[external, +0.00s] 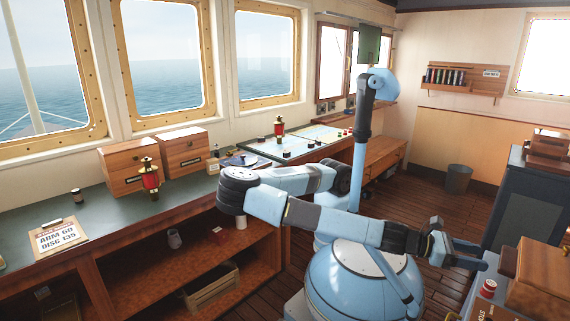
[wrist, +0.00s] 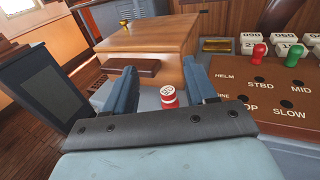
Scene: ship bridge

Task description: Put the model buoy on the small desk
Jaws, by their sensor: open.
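A short red cylinder with a white band and dotted white top (wrist: 169,96) shows between my finger pads in the wrist view, with a gap on each side. In the external view this red cylinder (external: 488,289) stands on the right-hand console, just below my gripper (external: 479,255). I cannot tell whether it is the model buoy. My gripper (wrist: 163,80) is open and empty. Two red-and-brass lantern-shaped pieces stand on the window counter, one nearer (external: 150,179) and one farther (external: 279,128). A low wooden desk with drawers (external: 385,160) stands at the back.
A wooden box (wrist: 150,45) stands close beyond the fingers; it also shows in the external view (external: 540,275). A brown lever panel (wrist: 262,92) with red and green knobs lies to the right. A bin (external: 457,179) stands on open floor.

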